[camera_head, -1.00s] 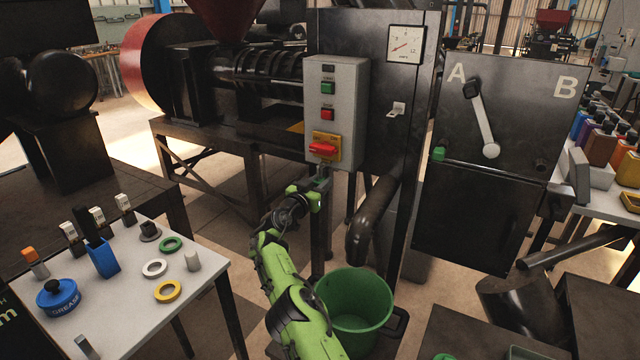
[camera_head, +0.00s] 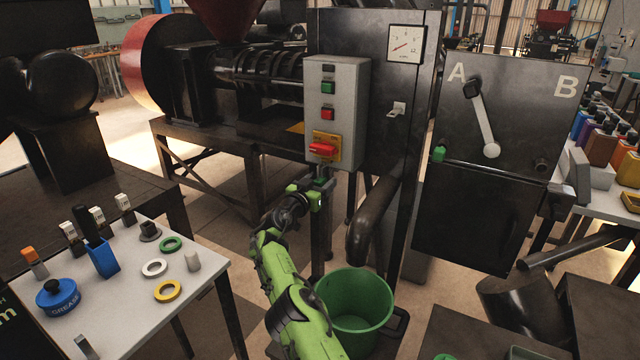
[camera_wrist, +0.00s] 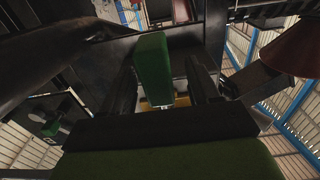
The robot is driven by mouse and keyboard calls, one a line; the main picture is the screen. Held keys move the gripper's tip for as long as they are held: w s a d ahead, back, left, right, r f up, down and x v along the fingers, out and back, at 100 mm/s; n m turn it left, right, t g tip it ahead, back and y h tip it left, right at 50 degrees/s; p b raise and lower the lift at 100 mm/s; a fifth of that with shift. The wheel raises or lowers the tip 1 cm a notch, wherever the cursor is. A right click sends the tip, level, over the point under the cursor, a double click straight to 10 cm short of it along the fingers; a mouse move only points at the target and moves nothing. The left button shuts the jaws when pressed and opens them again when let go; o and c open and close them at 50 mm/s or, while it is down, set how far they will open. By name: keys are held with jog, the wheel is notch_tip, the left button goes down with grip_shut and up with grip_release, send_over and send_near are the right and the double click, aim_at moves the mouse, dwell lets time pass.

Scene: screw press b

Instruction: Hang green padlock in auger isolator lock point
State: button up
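The green padlock (camera_wrist: 152,72) shows in the wrist view as a dark green block between the two black fingers of my gripper (camera_wrist: 160,68). A gap shows between its right side and the right finger; its left side lies close to the left finger. My gripper looks open around it. In the head view my gripper (camera_head: 322,184) is just below the auger isolator (camera_head: 324,148), a yellow plate with a red handle at the bottom of a grey control box. The padlock's shackle and the lock point are hidden or too small, so I cannot tell whether they are engaged.
A dark pipe (camera_head: 372,220) and a green bucket (camera_head: 356,312) stand right of my arm. A table (camera_head: 118,290) with rings and bottles is at the left. Another small green item (camera_head: 438,153) sits on the A/B panel (camera_head: 520,110).

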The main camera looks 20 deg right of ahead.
jog(key=shift+s+a, duration=0.25)
jog(key=shift+s, duration=0.05)
jog(key=v, duration=1.5)
jog(key=shift+p, duration=0.3)
jog(key=shift+a, duration=0.1)
